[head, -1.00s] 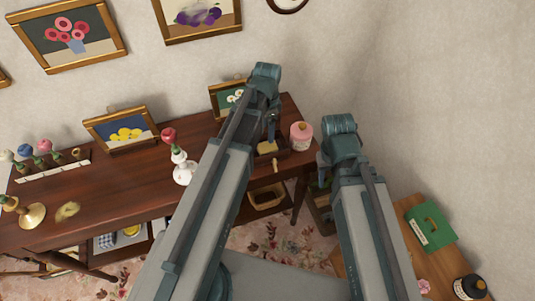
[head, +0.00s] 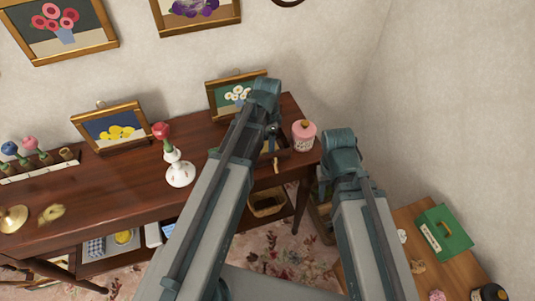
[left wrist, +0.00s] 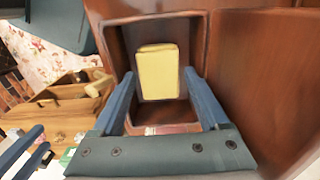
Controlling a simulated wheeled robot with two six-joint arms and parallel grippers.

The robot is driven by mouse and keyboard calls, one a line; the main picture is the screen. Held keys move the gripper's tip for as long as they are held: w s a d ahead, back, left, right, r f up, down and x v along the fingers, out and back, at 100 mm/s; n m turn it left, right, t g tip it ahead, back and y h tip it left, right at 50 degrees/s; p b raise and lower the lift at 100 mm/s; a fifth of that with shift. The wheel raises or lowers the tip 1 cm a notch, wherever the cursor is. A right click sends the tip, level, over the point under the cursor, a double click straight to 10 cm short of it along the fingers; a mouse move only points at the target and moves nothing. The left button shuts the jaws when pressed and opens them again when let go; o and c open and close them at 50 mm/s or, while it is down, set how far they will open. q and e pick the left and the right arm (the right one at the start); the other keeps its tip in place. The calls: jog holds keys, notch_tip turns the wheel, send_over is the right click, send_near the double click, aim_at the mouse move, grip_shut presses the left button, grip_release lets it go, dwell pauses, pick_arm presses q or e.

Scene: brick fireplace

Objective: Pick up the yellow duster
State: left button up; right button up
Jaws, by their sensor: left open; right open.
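The yellow duster (left wrist: 158,72) shows in the left wrist view as a pale yellow folded block in an open wooden drawer (left wrist: 118,45). My left gripper (left wrist: 160,80) is open, with one blue finger on each side of the duster's near part in this view. I cannot tell whether the fingers touch it. In the head view my left gripper (head: 272,145) is over the right end of the desk, and my arm hides most of the drawer and duster. My right gripper (head: 323,183) is low beside the desk's right end, open and mostly hidden by its arm.
A pink jar (head: 304,135) stands on the desk (head: 115,195) close to my left gripper. A white vase (head: 179,173) with a red flower stands further left. The wall is behind the desk.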

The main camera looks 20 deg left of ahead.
aim_at(267, 145)
pick_arm(q)
jog(key=shift+f, duration=0.45)
jog(key=shift+r, duration=0.15)
pick_arm(e)
jog(key=shift+f, duration=0.3)
pick_arm(q)
jog(key=c, duration=1.1)
jog(key=shift+r, duration=0.1)
pick_arm(e)
jog(key=shift+r, duration=0.15)
pick_arm(q)
notch_tip(267, 145, up, 18)
jog(key=p, duration=1.8)
pick_arm(e)
notch_tip(267, 145, up, 18)
